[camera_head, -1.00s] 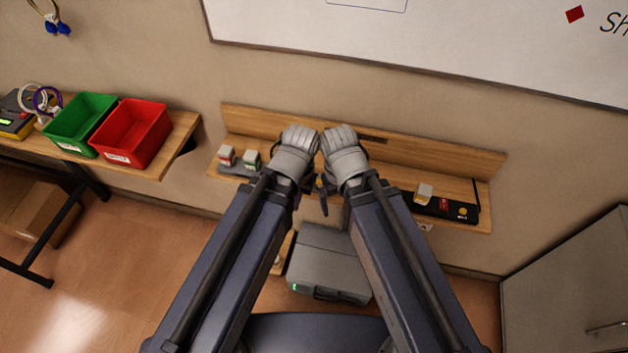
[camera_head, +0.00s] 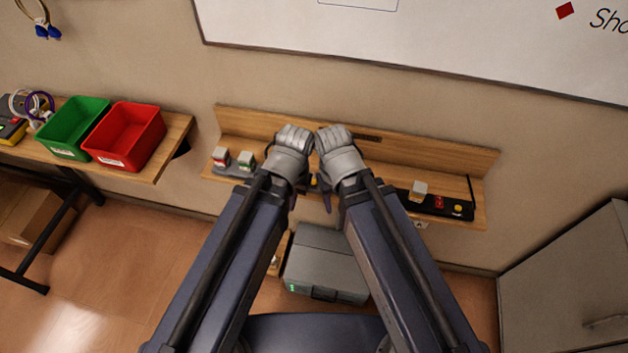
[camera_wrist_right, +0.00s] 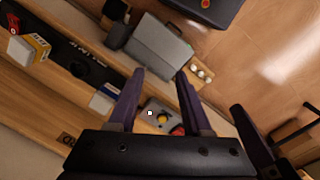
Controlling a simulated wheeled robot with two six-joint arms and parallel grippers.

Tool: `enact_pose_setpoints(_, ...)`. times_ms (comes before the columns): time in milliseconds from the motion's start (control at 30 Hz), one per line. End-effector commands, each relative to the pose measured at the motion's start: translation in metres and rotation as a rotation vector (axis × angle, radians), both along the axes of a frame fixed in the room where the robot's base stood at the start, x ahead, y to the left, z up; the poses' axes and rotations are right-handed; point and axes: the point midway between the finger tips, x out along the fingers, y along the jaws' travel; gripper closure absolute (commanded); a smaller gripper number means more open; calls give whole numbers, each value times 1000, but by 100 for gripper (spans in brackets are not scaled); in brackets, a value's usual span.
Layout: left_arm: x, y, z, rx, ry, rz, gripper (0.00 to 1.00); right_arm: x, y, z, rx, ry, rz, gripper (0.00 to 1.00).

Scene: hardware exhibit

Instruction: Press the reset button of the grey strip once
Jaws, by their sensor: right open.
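The grey strip (camera_head: 233,170) lies on the wooden wall shelf, left of centre in the head view, with two plugs in its left part. My left arm hides its middle. In the right wrist view, its end (camera_wrist_right: 151,116) shows a round yellow button (camera_wrist_right: 163,119) and a red switch (camera_wrist_right: 178,130). My right gripper (camera_wrist_right: 160,85) is open and empty, its two fingers either side of this end in the picture; contact cannot be judged. My left gripper (camera_head: 291,150) is over the shelf beside the right one; its jaws are hidden in the head view.
A black strip (camera_head: 450,215) with a red switch, yellow button and plug lies on the shelf's right part. A grey case (camera_head: 325,262) stands below. Green (camera_head: 72,128) and red (camera_head: 124,137) bins are on the left bench. A cabinet (camera_head: 570,275) stands at right.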

Motion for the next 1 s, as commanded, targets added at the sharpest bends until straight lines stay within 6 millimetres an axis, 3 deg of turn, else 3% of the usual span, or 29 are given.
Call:
enact_pose_setpoints(67, 0, 0, 0, 0, 0, 0, 100, 0, 0, 0, 0, 0, 0, 61)
enact_pose_setpoints(400, 0, 0, 0, 0, 0, 0, 100, 0, 0, 0, 0, 0, 0, 99)
enact_pose_setpoints(1000, 0, 0, 0, 0, 0, 0, 100, 0, 0, 0, 0, 0, 0, 100)
